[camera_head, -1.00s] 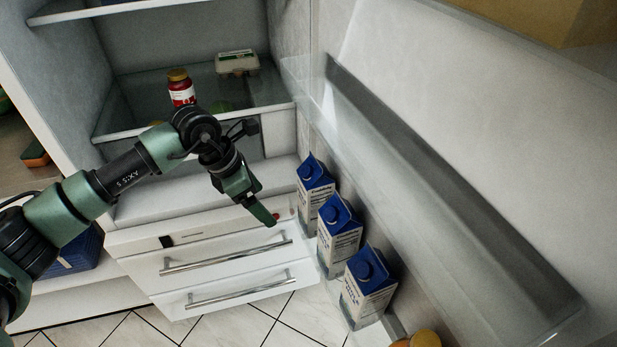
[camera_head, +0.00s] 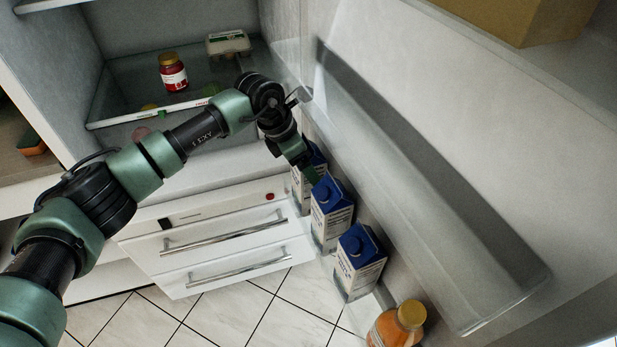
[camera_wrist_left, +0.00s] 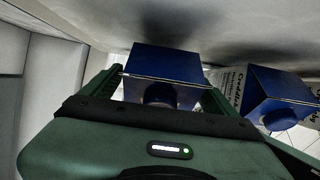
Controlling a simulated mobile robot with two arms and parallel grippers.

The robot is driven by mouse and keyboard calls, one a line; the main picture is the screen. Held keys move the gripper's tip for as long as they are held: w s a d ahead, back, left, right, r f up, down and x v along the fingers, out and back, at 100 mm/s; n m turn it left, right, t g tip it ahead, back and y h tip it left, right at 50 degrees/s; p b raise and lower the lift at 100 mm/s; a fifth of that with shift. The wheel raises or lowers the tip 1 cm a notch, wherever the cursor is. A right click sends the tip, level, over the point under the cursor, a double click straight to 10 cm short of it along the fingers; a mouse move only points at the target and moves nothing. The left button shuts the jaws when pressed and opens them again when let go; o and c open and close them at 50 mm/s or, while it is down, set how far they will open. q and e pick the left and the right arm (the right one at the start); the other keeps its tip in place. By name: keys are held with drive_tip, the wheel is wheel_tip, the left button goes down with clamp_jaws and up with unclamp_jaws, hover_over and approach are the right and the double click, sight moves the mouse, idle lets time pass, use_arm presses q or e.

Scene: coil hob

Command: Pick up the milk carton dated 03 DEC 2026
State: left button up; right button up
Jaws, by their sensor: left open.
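Three milk cartons with blue tops and caps stand in a row in the fridge door's lower shelf in the head view: a far one (camera_head: 300,192), a middle one (camera_head: 331,212) and a near one (camera_head: 357,265). My left gripper (camera_head: 312,174) is over the far carton and partly hides its top. In the left wrist view the open fingers (camera_wrist_left: 165,95) lie on either side of a blue carton top (camera_wrist_left: 163,64). A second carton (camera_wrist_left: 275,92) stands to its right, with partly visible print. I cannot read a date on any carton. My right gripper is not in view.
An orange-capped bottle (camera_head: 398,325) stands in front of the near carton. A clear door shelf (camera_head: 430,190) runs above and right of the cartons. A red jar (camera_head: 173,73) and an egg carton (camera_head: 228,43) sit on the fridge shelf. Closed drawers (camera_head: 220,235) lie left.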

use_arm(q)
drive_tip(key=shift+f, duration=0.6)
clamp_jaws()
drive_tip(key=shift+w+r, duration=0.15)
drive_tip(key=shift+r, duration=0.1)
